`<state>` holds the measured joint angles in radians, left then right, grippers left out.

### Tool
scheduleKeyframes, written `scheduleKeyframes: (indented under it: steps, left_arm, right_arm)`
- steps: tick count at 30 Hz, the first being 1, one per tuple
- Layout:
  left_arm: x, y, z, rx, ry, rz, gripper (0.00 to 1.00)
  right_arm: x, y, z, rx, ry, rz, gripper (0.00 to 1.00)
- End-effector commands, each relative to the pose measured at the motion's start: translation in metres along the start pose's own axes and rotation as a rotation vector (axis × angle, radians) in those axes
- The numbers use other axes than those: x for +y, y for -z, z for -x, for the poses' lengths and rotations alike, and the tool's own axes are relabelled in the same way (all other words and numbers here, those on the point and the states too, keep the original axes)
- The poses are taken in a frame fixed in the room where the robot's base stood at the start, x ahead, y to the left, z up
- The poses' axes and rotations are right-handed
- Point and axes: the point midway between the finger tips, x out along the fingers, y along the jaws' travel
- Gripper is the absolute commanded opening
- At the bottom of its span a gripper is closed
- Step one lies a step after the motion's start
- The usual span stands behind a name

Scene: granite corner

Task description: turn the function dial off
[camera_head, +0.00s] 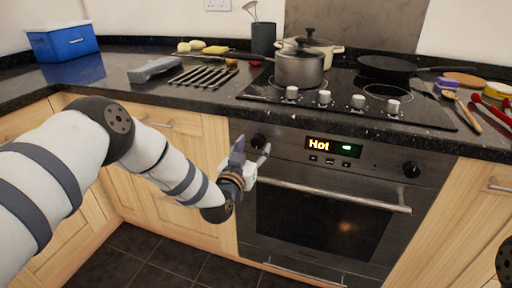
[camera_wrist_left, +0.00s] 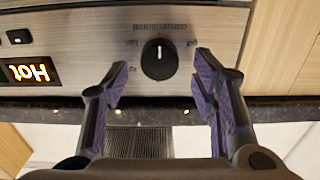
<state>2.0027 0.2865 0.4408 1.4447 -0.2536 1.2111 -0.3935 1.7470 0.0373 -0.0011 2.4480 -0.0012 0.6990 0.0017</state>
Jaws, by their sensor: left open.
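The function dial (camera_head: 258,141) is a round black knob at the left end of the oven's control panel. In the left wrist view, which is upside down, the dial (camera_wrist_left: 159,61) has a white mark pointing up in the picture, toward the "conventional" label. My left gripper (camera_head: 252,148) is open in front of the dial. In the left wrist view its purple-padded fingers (camera_wrist_left: 158,76) stand on either side of the dial, with gaps at both sides; contact does not show. The oven display (camera_head: 333,147) reads "Hot". My right gripper is out of view.
A second black dial (camera_head: 411,169) sits at the panel's right end. The oven door handle (camera_head: 330,194) juts out below the panel. Several hob knobs (camera_head: 324,97) line the front of the hob above. A pot (camera_head: 299,68) stands on the hob.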

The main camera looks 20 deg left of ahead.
Motion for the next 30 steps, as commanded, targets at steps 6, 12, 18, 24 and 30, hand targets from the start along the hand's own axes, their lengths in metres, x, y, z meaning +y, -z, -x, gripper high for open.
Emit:
scheduleKeyframes:
  steps: [6, 12, 18, 24, 30]
  left_arm:
    - [0.000, 0.000, -0.017, -0.001, -0.001, 0.000, 0.53]
    - [0.001, 0.002, -0.018, 0.001, -0.001, 0.000, 0.53]
    - [0.001, 0.001, -0.017, 0.001, -0.001, 0.000, 0.07]
    - [0.000, 0.001, -0.017, 0.000, -0.001, 0.004, 0.06]
    - [0.000, 0.001, -0.017, 0.000, 0.000, 0.055, 0.06]
  right_arm:
    - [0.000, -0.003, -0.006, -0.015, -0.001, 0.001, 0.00]
    - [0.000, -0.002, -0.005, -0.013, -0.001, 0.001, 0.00]
    - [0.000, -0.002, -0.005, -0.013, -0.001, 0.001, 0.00]
    - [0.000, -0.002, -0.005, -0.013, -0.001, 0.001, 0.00]
    - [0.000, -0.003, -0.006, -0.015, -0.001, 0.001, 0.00]
